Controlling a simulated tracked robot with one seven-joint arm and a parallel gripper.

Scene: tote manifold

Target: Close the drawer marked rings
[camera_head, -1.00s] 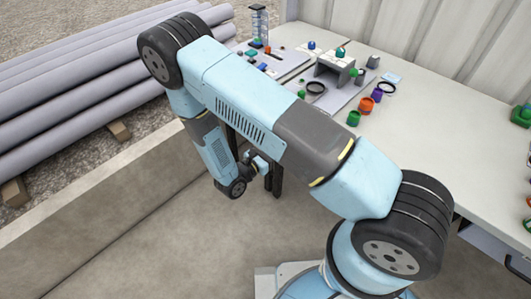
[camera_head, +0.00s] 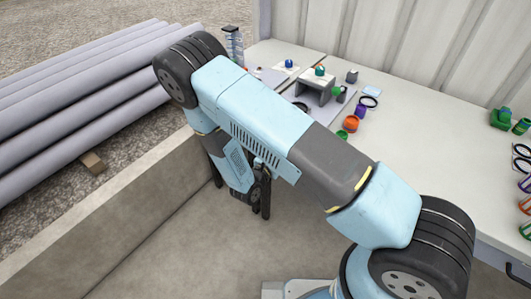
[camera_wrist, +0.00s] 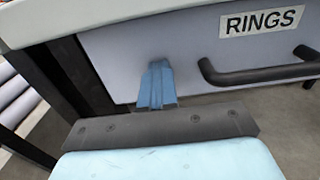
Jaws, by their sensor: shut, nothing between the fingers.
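The drawer marked rings (camera_wrist: 190,55) shows its pale grey front in the wrist view, with a white RINGS label (camera_wrist: 262,21) and a dark bar handle (camera_wrist: 255,74) at the right. My gripper (camera_wrist: 157,68) is shut and empty, its blue fingers pointing at the drawer front left of the handle. The fingertips are at or very close to the front; I cannot tell whether they touch. How far the drawer stands out is not clear. In the head view my arm hides this drawer and most of my gripper.
The workbench (camera_head: 430,140) carries cups, rings and a grey stand (camera_head: 318,88). A dark bench leg (camera_wrist: 82,75) is left of the drawer in the wrist view. Another dark drawer handle (camera_head: 516,272) shows at the lower right. Grey pipes (camera_head: 90,90) lie behind a low wall (camera_head: 110,215).

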